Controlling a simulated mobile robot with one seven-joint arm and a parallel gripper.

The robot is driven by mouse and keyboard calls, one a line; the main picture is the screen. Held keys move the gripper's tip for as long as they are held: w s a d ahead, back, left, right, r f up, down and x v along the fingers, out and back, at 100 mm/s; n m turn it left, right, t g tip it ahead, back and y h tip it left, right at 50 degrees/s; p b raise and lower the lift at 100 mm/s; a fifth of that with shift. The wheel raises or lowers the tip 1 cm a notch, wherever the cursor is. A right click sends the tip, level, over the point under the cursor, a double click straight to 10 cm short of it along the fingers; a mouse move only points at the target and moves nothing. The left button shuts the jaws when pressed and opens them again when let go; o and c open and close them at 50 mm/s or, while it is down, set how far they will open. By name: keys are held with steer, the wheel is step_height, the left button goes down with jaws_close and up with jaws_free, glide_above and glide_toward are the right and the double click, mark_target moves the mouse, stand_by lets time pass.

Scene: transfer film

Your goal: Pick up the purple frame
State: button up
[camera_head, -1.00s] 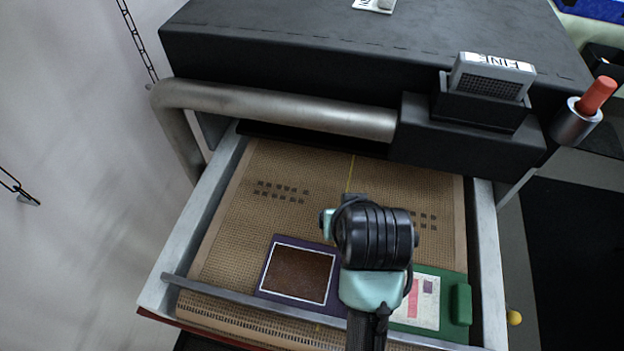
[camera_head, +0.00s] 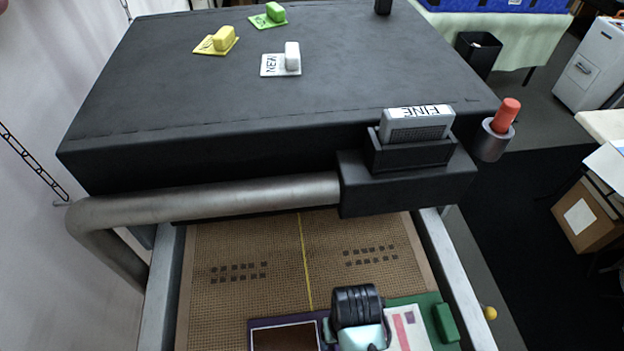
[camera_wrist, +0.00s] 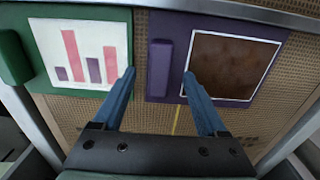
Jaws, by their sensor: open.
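The purple frame (camera_wrist: 212,22) lies flat in the open drawer, with a white-edged brown panel and a raised purple handle block (camera_wrist: 159,66). In the head view the purple frame (camera_head: 257,323) is at the bottom edge, partly cut off and partly hidden by my arm. My gripper (camera_wrist: 160,76) is open and empty above the drawer. In the wrist view its blue fingers stand on either side of the handle block, the right one overlapping the purple frame. I cannot tell how high above the block the fingertips are.
A green frame (camera_head: 443,323) with a bar-chart picture lies beside the purple one. The drawer bed is perforated tan board (camera_head: 240,240) between metal side rails (camera_head: 455,270). A thick metal pipe (camera_head: 230,200) and a black cabinet (camera_head: 270,110) stand behind. Small labelled tags sit on top.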

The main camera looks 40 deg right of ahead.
steer(key=shift+f+p, duration=0.3)
steer(key=shift+f, duration=1.85)
jaws_close()
